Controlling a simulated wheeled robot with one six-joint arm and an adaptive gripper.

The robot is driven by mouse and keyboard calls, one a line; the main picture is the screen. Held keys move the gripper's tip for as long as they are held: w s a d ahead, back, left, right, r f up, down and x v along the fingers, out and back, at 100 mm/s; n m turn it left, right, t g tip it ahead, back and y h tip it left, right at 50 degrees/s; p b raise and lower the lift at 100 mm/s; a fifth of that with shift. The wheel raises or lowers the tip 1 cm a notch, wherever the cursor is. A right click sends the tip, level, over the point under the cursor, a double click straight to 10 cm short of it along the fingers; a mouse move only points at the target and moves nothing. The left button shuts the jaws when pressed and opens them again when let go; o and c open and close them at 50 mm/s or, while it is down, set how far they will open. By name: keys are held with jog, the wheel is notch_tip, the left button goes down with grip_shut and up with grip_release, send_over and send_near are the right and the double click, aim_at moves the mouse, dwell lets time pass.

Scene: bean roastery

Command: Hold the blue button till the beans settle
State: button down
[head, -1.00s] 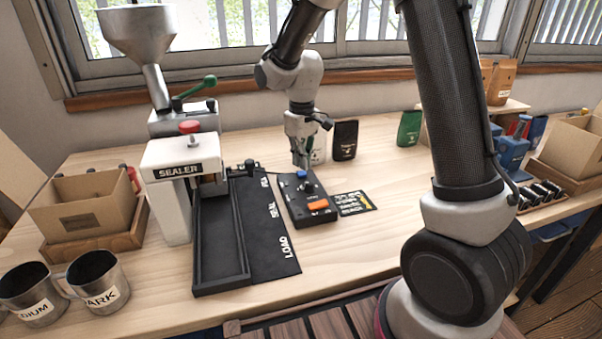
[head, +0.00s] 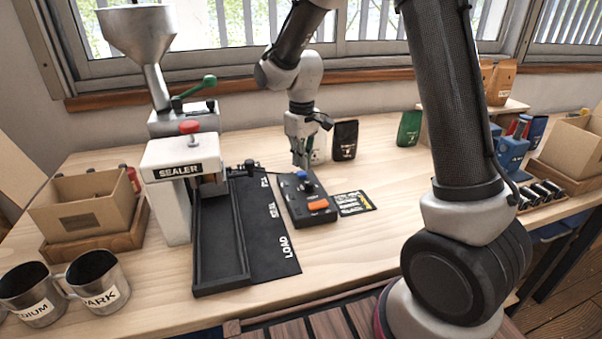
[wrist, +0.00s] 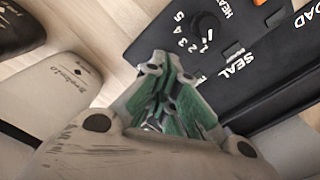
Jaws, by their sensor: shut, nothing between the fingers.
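The blue button (head: 301,174) sits at the far end of the black control box (head: 318,219), which also carries an orange button (head: 318,204) and a dial. My gripper (head: 302,166) is shut and empty, pointing down with its fingertips at or just above the blue button; I cannot tell whether they touch it. In the wrist view, my shut green-padded fingers (wrist: 165,100) cover the blue button's place. The numbered dial (wrist: 206,24) shows beyond them. The metal hopper (head: 140,35) stands behind the white sealer (head: 165,160); no beans show.
A black mat with white lettering (head: 270,245) and a long black tray (head: 203,270) lie left of the box. A printed card (head: 353,203) lies on its right. Black (head: 344,140) and green (head: 409,128) pouches stand behind. Metal mugs (head: 98,282) stand front left. The table's front middle is clear.

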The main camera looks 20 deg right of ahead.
aim_at(302, 173)
jog(key=shift+f, duration=0.1)
jog(key=shift+f, duration=1.2)
dwell(1.9)
jog(key=shift+r, duration=3.05)
